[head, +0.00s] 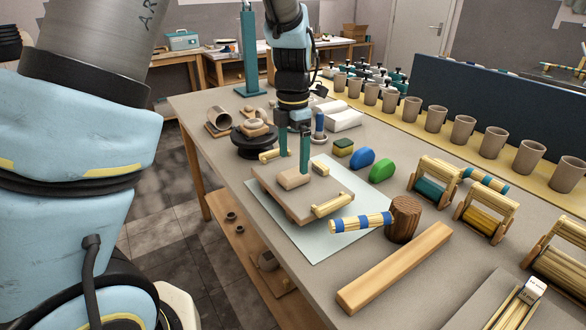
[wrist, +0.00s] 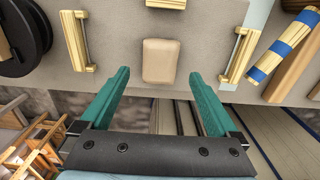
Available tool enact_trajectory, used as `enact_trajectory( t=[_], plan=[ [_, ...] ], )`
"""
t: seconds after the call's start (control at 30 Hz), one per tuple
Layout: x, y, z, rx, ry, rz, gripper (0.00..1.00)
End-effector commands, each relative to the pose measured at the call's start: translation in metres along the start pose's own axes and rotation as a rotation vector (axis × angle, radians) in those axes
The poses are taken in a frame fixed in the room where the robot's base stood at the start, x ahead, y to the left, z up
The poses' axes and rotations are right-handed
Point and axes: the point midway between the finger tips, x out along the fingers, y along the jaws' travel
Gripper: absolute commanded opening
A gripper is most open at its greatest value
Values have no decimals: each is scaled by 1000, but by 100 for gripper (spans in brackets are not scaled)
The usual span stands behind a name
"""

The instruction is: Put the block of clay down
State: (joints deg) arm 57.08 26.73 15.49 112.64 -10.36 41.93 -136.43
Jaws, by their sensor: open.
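The block of clay (head: 294,180) is a small tan rounded block. It lies flat on a grey-brown board (head: 290,204) with a pale wooden handle (head: 332,206) at its right end and another at its left. In the wrist view the clay (wrist: 160,61) sits on the board between the two handles, ahead of my fingertips. My gripper (head: 294,164) is open, with its teal fingers pointing down over the board close to the clay. In the wrist view my gripper (wrist: 160,76) has nothing between its fingers, and the clay looks clear of them.
A pale blue mat (head: 328,240) lies under the board. A blue-banded roller (head: 361,222), a wooden stump (head: 404,219) and a long wooden bar (head: 395,268) are on the right. A dark turntable (head: 254,142) stands behind left.

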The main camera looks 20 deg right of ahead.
Motion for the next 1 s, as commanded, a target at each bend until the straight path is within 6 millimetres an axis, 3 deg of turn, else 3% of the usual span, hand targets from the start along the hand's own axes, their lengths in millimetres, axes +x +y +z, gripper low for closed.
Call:
enact_trajectory(
  t=[0.2,0.33,0.5,0.73,0.87,1.0],
  plan=[
    [-46,1,1,0,-5,3,96],
    [-65,0,1,2,-3,2,96],
    [-77,0,0,0,0,0,96],
    [-78,3,-4,17,-1,0,96],
    [-73,17,-30,134,-8,2,96],
    [-61,37,-79,393,-23,15,96]
  ],
)
